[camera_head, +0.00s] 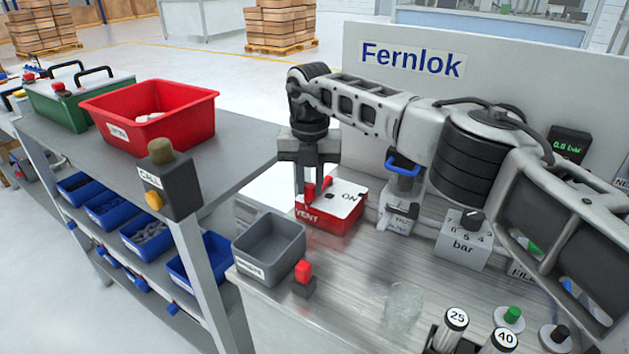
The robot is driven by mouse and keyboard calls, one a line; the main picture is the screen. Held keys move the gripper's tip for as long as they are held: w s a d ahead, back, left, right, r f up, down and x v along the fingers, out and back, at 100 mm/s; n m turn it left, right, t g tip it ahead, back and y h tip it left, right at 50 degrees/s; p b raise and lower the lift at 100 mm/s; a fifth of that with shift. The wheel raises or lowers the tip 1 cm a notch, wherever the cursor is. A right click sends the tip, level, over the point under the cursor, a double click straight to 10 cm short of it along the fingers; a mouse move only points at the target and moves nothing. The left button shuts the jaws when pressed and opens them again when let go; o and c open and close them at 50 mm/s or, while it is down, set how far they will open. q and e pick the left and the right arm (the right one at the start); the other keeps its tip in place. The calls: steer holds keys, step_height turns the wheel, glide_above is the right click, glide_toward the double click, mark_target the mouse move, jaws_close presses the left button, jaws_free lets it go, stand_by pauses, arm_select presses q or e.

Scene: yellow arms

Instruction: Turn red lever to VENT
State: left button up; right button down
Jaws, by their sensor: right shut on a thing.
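The red valve box (331,219) stands on the bench, with "VENT" on its front left and "ON" on its white top toward the right. The red lever (310,192) shows at the left part of the box top, near the VENT mark. My right gripper (311,190) points down over the box, its fingers shut on the red lever. The fingers partly hide the lever, so its exact angle is hard to tell. My left gripper is not in view.
A grey bin (268,250) and a small red-topped block (303,278) stand in front of the box. A regulator with a blue handle (402,165), a bar dial (463,238) and a green display (567,147) are to the right. A red crate (190,127) sits on the left shelf.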

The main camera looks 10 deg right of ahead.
mark_target(309, 185)
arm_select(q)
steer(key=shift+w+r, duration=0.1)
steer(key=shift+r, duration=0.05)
arm_select(e)
steer(key=shift+w+a, duration=0.1)
steer(key=c, duration=1.3)
jaws_free()
arm_select(q)
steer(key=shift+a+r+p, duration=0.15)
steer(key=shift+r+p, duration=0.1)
steer(key=shift+p, duration=0.8)
arm_select(e)
step_height(309, 185, up, 16)
